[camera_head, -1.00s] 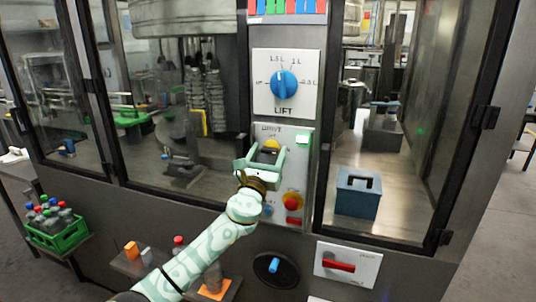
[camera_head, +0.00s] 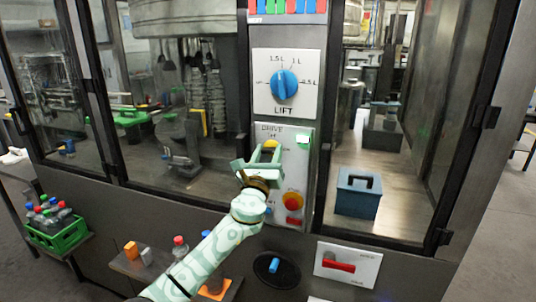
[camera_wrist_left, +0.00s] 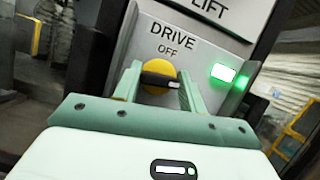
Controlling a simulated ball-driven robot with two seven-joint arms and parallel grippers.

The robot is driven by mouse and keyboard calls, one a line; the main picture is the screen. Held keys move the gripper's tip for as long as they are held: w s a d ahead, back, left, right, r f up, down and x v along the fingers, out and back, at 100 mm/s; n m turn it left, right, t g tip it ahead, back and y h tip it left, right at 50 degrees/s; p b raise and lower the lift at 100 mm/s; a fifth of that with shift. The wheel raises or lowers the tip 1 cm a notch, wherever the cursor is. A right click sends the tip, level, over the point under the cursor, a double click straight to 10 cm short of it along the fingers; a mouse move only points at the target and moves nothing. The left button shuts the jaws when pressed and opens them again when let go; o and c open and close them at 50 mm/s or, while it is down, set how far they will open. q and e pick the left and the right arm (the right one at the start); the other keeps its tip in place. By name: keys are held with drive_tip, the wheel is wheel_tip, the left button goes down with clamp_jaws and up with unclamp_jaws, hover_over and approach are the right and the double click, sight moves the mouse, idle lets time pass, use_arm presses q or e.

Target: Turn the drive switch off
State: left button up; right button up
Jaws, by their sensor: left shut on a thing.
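The drive switch is a round yellow knob (camera_head: 271,145) with a dark bar handle, on a grey panel marked DRIVE. In the left wrist view, the knob (camera_wrist_left: 157,76) sits under the words DRIVE and OFF. Its dark bar lies nearly level there, with a white mark at its right end. My left gripper (camera_head: 268,152) is at the knob, and in the wrist view its fingers (camera_wrist_left: 161,84) stand on either side, shut on the switch. The fingers hide part of the knob in the head view. A lit green lamp (camera_head: 303,140) is right of it. My right gripper is not in view.
The blue LIFT dial (camera_head: 284,85) is above the switch. A red lever (camera_head: 338,265) and a blue knob (camera_head: 273,266) are lower. Glass doors flank the panel.

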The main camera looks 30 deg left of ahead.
use_arm(q)
drive_tip(key=n+g+y, duration=0.1)
drive_tip(key=n+y, duration=0.1)
drive_tip(key=n, duration=0.2)
drive_tip(key=n+g+y, duration=0.1)
drive_tip(key=n, duration=0.2)
drive_tip(key=shift+n, duration=0.4)
drive_tip(key=n+g+y+p, duration=0.1)
drive_tip(key=n+g+p, duration=0.1)
drive_tip(key=n, duration=0.3)
drive_tip(key=shift+d+n, duration=0.1)
drive_tip(key=shift+n, duration=0.2)
drive_tip(key=n+g+p, duration=0.2)
drive_tip(key=n, duration=0.2)
drive_tip(key=shift+r+p, duration=0.1)
drive_tip(key=shift+p, duration=0.2)
drive_tip(key=shift+n+g+p, duration=0.4)
drive_tip(key=shift+n+p, duration=0.3)
drive_tip(key=shift+n, duration=0.5)
drive_tip(key=o, duration=1)
